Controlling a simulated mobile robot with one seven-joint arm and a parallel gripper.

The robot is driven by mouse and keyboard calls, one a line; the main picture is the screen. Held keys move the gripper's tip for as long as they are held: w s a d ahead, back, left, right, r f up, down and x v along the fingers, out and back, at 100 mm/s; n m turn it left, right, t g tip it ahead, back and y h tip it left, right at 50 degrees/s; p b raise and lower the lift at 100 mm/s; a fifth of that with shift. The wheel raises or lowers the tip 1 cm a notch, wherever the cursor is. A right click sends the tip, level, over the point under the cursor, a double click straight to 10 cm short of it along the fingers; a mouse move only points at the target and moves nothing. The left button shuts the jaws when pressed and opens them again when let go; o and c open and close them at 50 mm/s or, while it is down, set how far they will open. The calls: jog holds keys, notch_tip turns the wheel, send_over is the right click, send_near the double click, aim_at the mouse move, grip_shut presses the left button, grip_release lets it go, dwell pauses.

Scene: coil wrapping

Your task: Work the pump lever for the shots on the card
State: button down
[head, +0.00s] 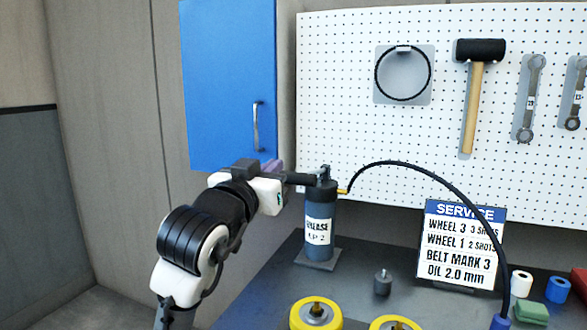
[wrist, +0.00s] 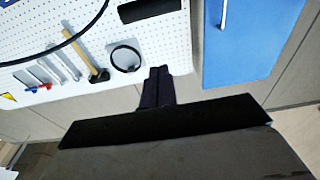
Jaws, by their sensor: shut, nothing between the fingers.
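The grease pump (head: 319,210) stands upright on the bench, a dark cylinder with a white grease label. Its black lever (head: 300,179) sticks out level to the left from the pump head. My gripper (head: 274,166) is at the lever's left end in the head view; the arm partly hides it, and I cannot tell whether it touches the lever. In the wrist view my gripper (wrist: 158,85) is shut and empty. A black bar (wrist: 150,10), seemingly the lever's grip, lies apart from the fingertips. The service card (head: 462,245) reads wheel 3, 3 shots; wheel 1, 2 shots.
A black hose (head: 440,172) arcs right from the pump down to the bench (head: 270,290). Yellow wheels (head: 316,313) lie at the front. A blue cabinet (head: 225,80) hangs behind my arm. A mallet (head: 475,90) and wrenches hang on the pegboard (head: 340,60).

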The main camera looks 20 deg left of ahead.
jog(key=w+r+p, duration=0.2)
jog(key=w+p, duration=0.2)
jog(key=w, duration=0.6)
jog(key=shift+s+d+f+p, duration=0.1)
jog(key=shift+s+f+p, duration=0.15)
jog(key=shift+f, duration=0.9)
jog(key=shift+s+d+f+p, duration=0.1)
jog(key=shift+s+f, duration=0.1)
jog(key=shift+f, duration=0.9)
